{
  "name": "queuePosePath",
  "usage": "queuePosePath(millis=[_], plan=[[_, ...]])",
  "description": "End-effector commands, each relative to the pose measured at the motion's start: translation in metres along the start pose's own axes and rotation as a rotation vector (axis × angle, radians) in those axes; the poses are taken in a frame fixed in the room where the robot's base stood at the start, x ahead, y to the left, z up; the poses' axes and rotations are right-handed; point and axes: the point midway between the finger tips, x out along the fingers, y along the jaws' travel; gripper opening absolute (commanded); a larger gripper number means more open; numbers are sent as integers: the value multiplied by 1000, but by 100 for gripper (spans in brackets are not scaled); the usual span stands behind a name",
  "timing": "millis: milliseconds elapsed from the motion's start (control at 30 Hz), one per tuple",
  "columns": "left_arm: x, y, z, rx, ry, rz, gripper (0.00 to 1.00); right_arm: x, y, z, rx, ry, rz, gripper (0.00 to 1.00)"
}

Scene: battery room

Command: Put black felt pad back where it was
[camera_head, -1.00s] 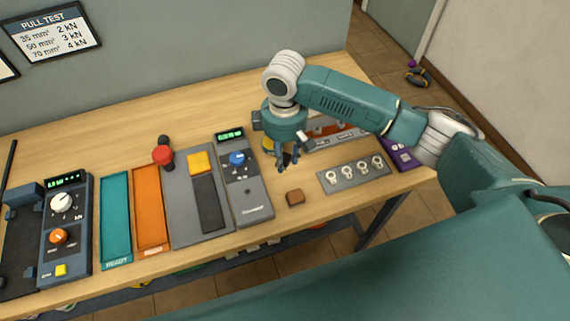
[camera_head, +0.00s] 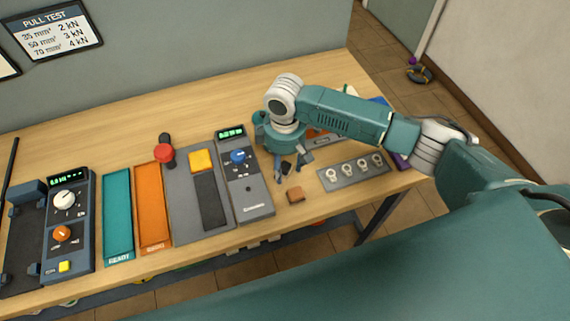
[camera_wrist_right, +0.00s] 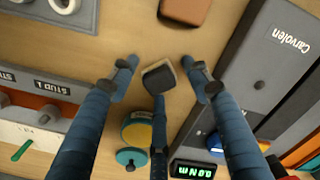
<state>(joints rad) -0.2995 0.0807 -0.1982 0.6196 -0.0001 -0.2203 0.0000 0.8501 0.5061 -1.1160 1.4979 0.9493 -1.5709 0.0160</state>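The black felt pad (camera_wrist_right: 159,77) is a small dark block with a lighter edge. It shows between the fingertips in the right wrist view and as a dark patch below the gripper in the head view (camera_head: 286,168). My right gripper (camera_wrist_right: 159,80) points down over it, also in the head view (camera_head: 288,170). Its fingers are spread, with gaps between the pad and the two side fingers. The third finger overlaps the pad's near edge; I cannot tell whether it touches. My left gripper is not in view.
A brown block (camera_head: 295,195) lies just in front of the pad. A grey meter (camera_head: 250,198) stands to the left, a grey stud plate (camera_head: 354,173) to the right. Yellow (camera_wrist_right: 138,132) and teal (camera_wrist_right: 131,158) round items lie close by. Bare wood surrounds the brown block.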

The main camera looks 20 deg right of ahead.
Motion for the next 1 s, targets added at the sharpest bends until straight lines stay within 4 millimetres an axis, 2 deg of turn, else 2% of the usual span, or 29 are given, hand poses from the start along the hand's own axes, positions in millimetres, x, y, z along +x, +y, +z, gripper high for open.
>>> queuePosePath(millis=[233,367,800,1000], plan=[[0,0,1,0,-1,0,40,-1,0,0,0,0,0,48],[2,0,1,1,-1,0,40,-11,0,-1,0,3,0,48],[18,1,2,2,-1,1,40,-99,1,-1,-1,3,2,48],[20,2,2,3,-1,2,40,-120,0,-1,1,1,0,48]])
